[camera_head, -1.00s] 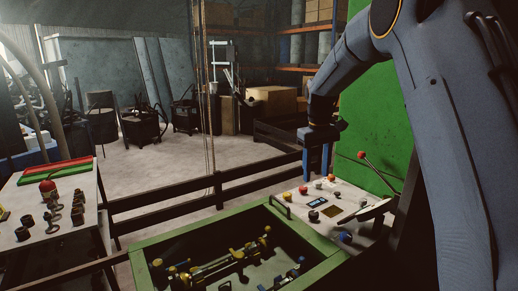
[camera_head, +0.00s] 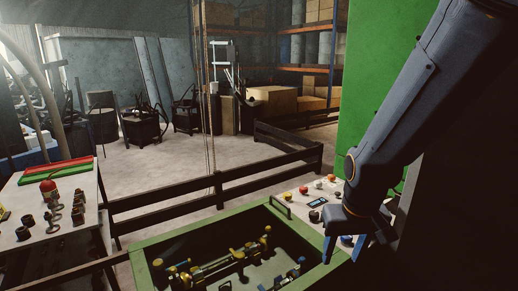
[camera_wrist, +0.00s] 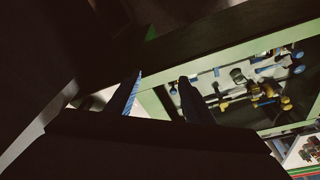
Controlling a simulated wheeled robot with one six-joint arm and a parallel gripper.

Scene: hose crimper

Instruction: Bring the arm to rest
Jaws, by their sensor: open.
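My arm reaches down from the upper right in the head view. My gripper (camera_head: 344,248) hangs in front of the control panel (camera_head: 300,197), near the right corner of the green-framed bin. Its two blue fingers point down and stand apart, with nothing seen between them. In the wrist view my gripper (camera_wrist: 160,97) shows one lit blue finger and one dark finger in front of the bin's pale green rim. My gripper and forearm hide the right part of the panel, including the lever there. I cannot tell whether the fingers touch anything.
The green-framed bin (camera_head: 160,246) holds brass and blue fittings; they also show in the wrist view. A white table (camera_head: 85,236) with fittings and red and green trays stands at left. A dark rail (camera_head: 225,188) runs behind the bin. A green panel (camera_head: 375,110) stands at right.

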